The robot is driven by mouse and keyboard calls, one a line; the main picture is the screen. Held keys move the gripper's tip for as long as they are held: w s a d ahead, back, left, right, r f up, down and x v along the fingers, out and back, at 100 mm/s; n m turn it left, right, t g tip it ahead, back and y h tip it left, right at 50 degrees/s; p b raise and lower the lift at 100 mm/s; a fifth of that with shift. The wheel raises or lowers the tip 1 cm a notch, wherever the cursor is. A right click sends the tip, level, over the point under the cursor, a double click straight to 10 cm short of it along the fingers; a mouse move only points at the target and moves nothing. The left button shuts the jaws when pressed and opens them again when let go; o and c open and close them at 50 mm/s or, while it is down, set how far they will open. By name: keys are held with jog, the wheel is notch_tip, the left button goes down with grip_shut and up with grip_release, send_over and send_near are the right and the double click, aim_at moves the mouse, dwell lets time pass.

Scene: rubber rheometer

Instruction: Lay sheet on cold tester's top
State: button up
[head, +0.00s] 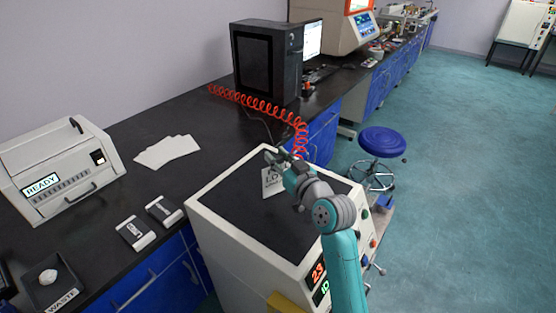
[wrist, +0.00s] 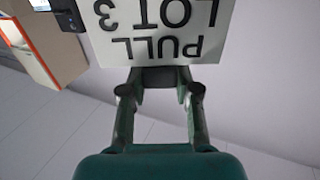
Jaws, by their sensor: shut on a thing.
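A white sheet is held upright by its edge in my gripper (wrist: 158,78). In the wrist view the sheet (wrist: 155,28) shows upside-down print, "PULL LOT 3". In the head view my gripper (head: 275,155) is over the far part of the tester, and the sheet (head: 271,182) hangs below it, partly behind my arm. The tester is a cream cabinet with a flat dark top (head: 250,215) and a front display (head: 318,273) reading "23". The top is bare. I cannot tell whether the sheet's lower edge touches it.
White papers (head: 167,151) and two small labelled blocks (head: 135,232) lie on the black bench left of the tester. A machine marked READY (head: 60,170) and a waste tray (head: 52,283) stand further left. A red coiled hose (head: 262,104) runs behind. A blue stool (head: 382,141) stands right.

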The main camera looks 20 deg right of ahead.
jog(key=shift+f, duration=0.65)
jog(key=o, duration=0.9)
jog(key=shift+o, duration=0.2)
jog(key=shift+r, duration=0.25)
jog(key=v, duration=1.2)
